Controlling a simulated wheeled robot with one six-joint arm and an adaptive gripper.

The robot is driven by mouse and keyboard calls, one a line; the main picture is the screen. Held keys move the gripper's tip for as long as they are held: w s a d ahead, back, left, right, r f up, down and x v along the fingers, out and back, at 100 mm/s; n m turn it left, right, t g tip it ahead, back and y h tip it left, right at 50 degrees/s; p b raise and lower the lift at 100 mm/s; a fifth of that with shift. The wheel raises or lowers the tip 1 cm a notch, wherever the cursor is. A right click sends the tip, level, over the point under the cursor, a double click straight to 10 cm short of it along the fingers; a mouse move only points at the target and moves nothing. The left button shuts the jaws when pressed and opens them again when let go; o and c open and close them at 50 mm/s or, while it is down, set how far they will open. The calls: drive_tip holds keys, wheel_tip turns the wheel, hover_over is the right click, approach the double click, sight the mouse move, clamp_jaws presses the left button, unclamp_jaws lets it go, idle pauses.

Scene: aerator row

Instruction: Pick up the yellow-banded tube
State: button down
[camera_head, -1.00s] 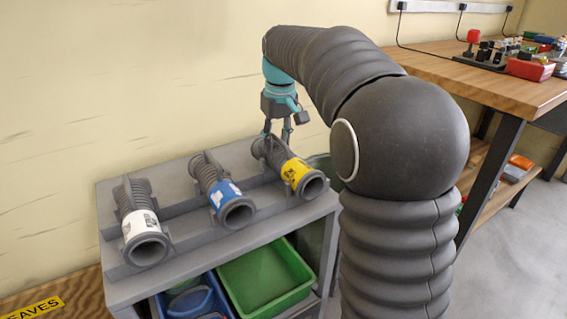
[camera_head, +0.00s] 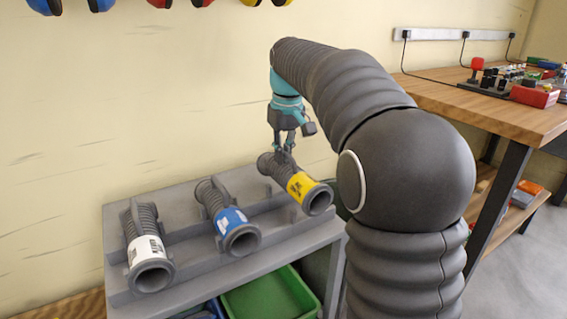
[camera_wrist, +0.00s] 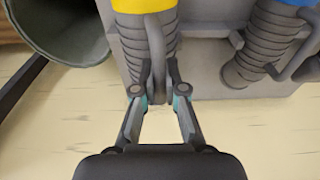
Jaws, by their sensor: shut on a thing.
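The yellow-banded tube (camera_head: 301,187) is a grey ribbed tube with a side handle, at the right end of the row in the head view. It sits a little above the grey rack (camera_head: 190,296), tilted with its open end towards me. My gripper (camera_head: 284,148) is above its far end, shut on its handle. In the wrist view the gripper's fingertips (camera_wrist: 159,90) close on either side of the handle of the yellow-banded tube (camera_wrist: 150,40). The exact contact at the fingertips is small and partly hidden.
A blue-banded tube (camera_head: 231,220) and a white-banded tube (camera_head: 146,250) lie on the rack to the left. A green bin (camera_head: 265,298) is below. A wooden workbench (camera_head: 475,100) stands at right. The wall is close behind the rack.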

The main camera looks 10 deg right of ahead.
drive_tip(key=w+d+r+p, duration=0.1)
drive_tip(key=w+d+r, duration=0.3)
drive_tip(key=d+r, duration=0.45)
drive_tip(key=s+a, duration=0.1)
drive_tip(key=a, duration=0.1)
drive_tip(key=s+a+f+y, duration=0.1)
drive_tip(key=a, duration=0.2)
drive_tip(key=s+a+f+y, duration=0.1)
drive_tip(key=a, duration=0.1)
drive_tip(key=shift+s+a+g, duration=0.1)
drive_tip(key=shift+a+g, duration=0.2)
drive_tip(key=shift+g, duration=0.1)
drive_tip(key=shift+d+x, duration=0.2)
drive_tip(key=shift+x, duration=0.85)
drive_tip(key=shift+d+x, duration=0.25)
drive_tip(key=shift+x, duration=0.8)
drive_tip(key=shift+s+d+b+x, duration=0.1)
drive_tip(key=shift+d+b+x, duration=0.1)
drive_tip(key=shift+b+x, duration=0.55)
drive_tip(key=shift+s+d+b+x, duration=0.15)
drive_tip(key=shift+b+x, duration=0.25)
drive_tip(key=shift+x, duration=0.6)
drive_tip(key=shift+d+b+x, duration=0.2)
drive_tip(key=shift+b+x, duration=0.4)
drive_tip(key=shift+x, duration=0.3)
drive_tip(key=shift+f, duration=0.1)
drive_tip(key=c, duration=1.2)
unclamp_jaws()
